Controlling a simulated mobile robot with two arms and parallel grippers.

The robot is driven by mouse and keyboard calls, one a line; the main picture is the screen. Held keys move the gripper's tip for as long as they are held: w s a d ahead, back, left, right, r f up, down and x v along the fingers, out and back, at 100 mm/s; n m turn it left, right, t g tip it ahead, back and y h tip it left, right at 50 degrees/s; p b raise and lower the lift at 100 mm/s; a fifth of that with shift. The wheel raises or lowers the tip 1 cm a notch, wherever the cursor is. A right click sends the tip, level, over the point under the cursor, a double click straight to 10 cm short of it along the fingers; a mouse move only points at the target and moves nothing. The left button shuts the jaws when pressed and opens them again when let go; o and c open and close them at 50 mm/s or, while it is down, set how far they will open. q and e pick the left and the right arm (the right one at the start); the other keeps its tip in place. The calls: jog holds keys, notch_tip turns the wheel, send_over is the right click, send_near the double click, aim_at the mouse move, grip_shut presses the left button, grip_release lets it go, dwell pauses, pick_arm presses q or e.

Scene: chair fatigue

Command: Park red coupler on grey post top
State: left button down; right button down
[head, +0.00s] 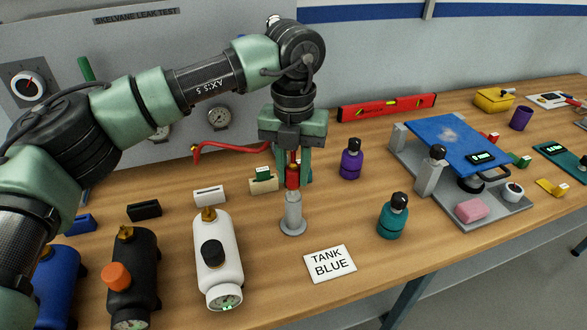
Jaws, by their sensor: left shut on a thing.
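The red coupler (292,177) is upright between the fingers of my left gripper (291,171), which is shut on it. The grey post (293,216) stands on the wooden table straight below the coupler. The coupler's lower end is at or just above the post top; I cannot tell whether they touch. A red hose (233,150) shows to the left of the gripper. The fingers hide part of the coupler. My right gripper is not in view.
White (228,258), black (146,262) and blue tanks lie at the left. A "TANK BLUE" card (330,264) lies in front of the post. Purple (351,162) and teal (391,220) bottles stand to its right. A grey rig with a blue plate (440,136) is farther right.

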aim_at(293, 162)
pick_arm(q)
jog(key=shift+f+b, duration=0.8)
jog(key=shift+f, duration=0.35)
jog(key=c, duration=1.1)
grip_release()
jog(key=shift+r, duration=0.1)
jog(key=shift+o, duration=0.2)
notch_tip(293, 162, up, 8)
jog(key=shift+f+b, duration=0.1)
jog(key=shift+b, duration=0.4)
